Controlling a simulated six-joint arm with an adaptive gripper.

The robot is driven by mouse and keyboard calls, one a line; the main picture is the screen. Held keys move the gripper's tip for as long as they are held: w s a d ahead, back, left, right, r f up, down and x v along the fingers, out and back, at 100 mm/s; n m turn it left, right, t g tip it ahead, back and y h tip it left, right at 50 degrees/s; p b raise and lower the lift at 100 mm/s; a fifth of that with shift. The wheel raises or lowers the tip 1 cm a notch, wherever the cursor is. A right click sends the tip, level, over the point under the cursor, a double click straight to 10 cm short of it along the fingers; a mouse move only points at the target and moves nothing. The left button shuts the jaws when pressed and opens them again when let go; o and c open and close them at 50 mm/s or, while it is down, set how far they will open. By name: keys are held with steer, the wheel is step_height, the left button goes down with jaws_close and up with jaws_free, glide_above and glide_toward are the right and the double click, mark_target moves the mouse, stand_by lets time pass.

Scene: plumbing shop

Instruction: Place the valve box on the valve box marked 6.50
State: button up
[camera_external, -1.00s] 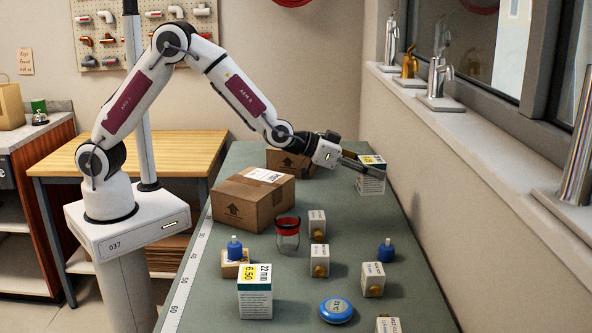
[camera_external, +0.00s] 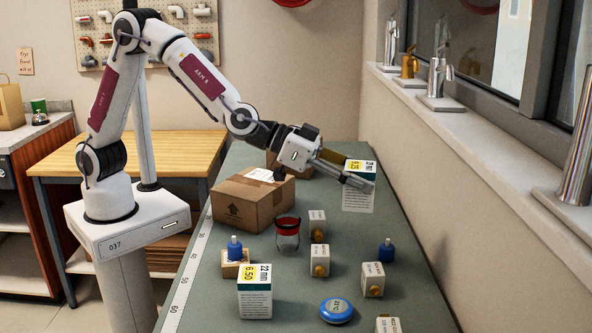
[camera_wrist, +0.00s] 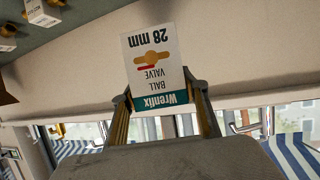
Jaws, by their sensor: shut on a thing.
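The valve box in my grip (camera_external: 358,199) is white with a teal band and a yellow label on top. My gripper (camera_external: 362,177) is shut on its upper part, at the far right of the bench. In the wrist view the held box (camera_wrist: 152,62) sits between both fingers and reads "Wrenfix ball valve 28 mm", upside down in the picture. The valve box marked 6.50 (camera_external: 255,303) stands upright at the front left of the bench, with "22 mm" on its top band. Its top is clear. My gripper is well behind and right of it.
A cardboard carton (camera_external: 250,203), a red-topped jar (camera_external: 288,238) and small white valve boxes (camera_external: 319,258) stand between.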

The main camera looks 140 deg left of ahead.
steer(key=w+d+r+m+h, duration=0.1)
steer(key=d+r, duration=0.2)
steer(key=d, duration=0.7)
steer(key=m+t+h, duration=0.1)
glide_above(255, 273)
steer(key=shift+f, duration=0.35)
step_height(255, 273, down, 6)
steer(key=shift+f, duration=0.15)
stand_by(0.4)
steer(key=shift+f, duration=1.85)
steer(key=shift+f, duration=0.1)
